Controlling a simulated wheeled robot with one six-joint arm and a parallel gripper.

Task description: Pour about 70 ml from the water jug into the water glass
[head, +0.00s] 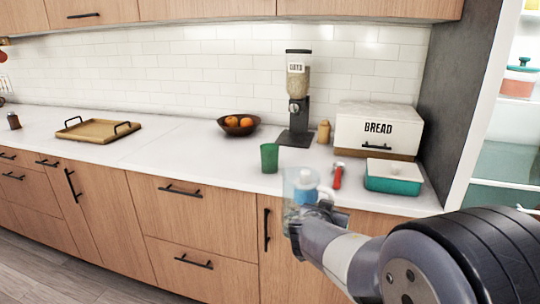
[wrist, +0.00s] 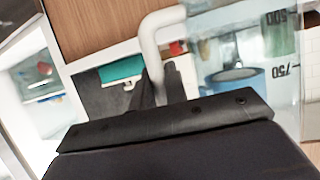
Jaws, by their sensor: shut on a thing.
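The clear water jug (head: 290,206) is in front of the counter edge in the head view and looks roughly upright. My gripper (head: 318,210) is shut on its pale handle, which shows in the wrist view (wrist: 150,50). The jug's clear wall with dark volume marks fills the right of the wrist view (wrist: 265,20).
A red-handled item (head: 337,176) and a teal box with a white lid (head: 393,177) are right of the jug. Behind are a bread box (head: 378,125), a dispenser (head: 297,100) and a fruit bowl (head: 238,126). A wooden tray (head: 98,131) lies far left. Counter left of the tumbler is clear.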

